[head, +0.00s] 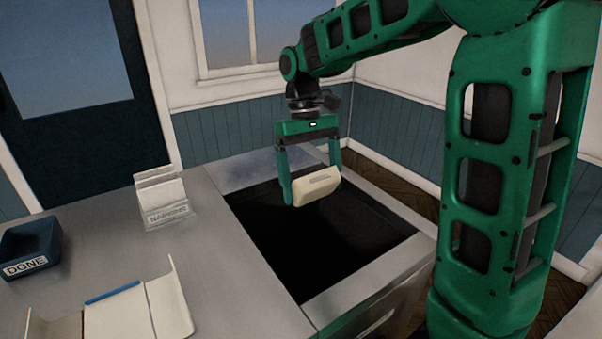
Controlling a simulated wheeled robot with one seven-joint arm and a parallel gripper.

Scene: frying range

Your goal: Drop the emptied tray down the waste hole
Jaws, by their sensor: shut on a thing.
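My gripper (312,172) hangs over the waste hole, fingers pointing down. It is shut on a small cream tray (316,187), which is held slightly tilted between the two fingers. The waste hole (300,245) is a dark rectangular opening in the metal counter, with a grey rim around it. The tray is above the opening, toward its far side, and appears clear of the rim. The inside of the tray cannot be seen well from here.
A napkin holder (163,200) stands left of the hole. A dark blue bin marked DONE (28,252) sits at the far left. An open cream folded piece (125,310) with a blue stick (112,292) lies at the front left. Bare counter (225,265) lies between them and the hole.

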